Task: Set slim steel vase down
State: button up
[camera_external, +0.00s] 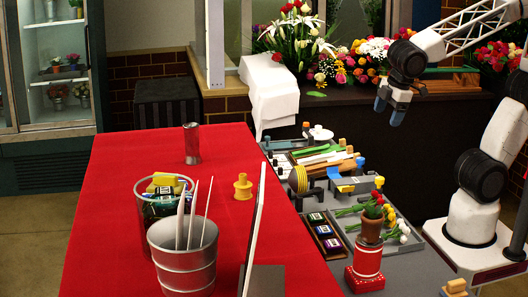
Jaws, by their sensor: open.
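A slim steel vase (192,144) stands upright on the red cloth of the table (120,210), toward its far side. Nothing touches it. My gripper (389,108) is open and empty, raised at the right above the far end of the grey work surface. It is well apart from the vase, with fingers pointing down.
A metal bucket (182,262), a glass container (150,208) of supplies and a yellow spool (243,187) stand nearer on the red cloth. A tall thin panel (256,225) rises at its right edge. Tools and a flower tray (400,217) crowd the grey surface. The cloth around the vase is clear.

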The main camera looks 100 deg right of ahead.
jog(key=s+a+f+m+y, duration=0.1)
jog(key=s+a+m+y, duration=0.1)
jog(key=s, duration=0.5)
jog(key=shift+s+a+f+m+t, duration=0.3)
jog(key=shift+s+a+m, duration=0.1)
jog(key=shift+a, duration=0.4)
dwell(0.4)
